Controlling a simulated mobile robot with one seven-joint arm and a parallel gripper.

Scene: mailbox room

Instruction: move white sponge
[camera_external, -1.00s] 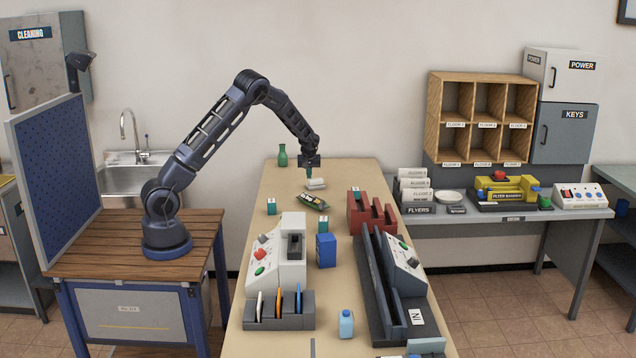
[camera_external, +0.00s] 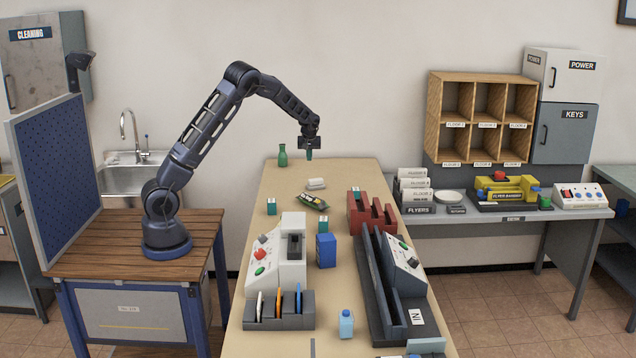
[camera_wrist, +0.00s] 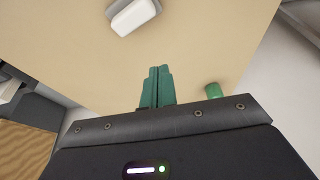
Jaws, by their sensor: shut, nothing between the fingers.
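The white sponge (camera_external: 316,183) lies on the tan table, toward its far end. It also shows near the top of the wrist view (camera_wrist: 133,16), beyond my fingertips.
A green bottle (camera_external: 283,155) stands at the far end of the table, left of my gripper. A dark snack packet (camera_external: 313,202) lies just in front of the sponge. A red rack (camera_external: 368,214) stands to the right.

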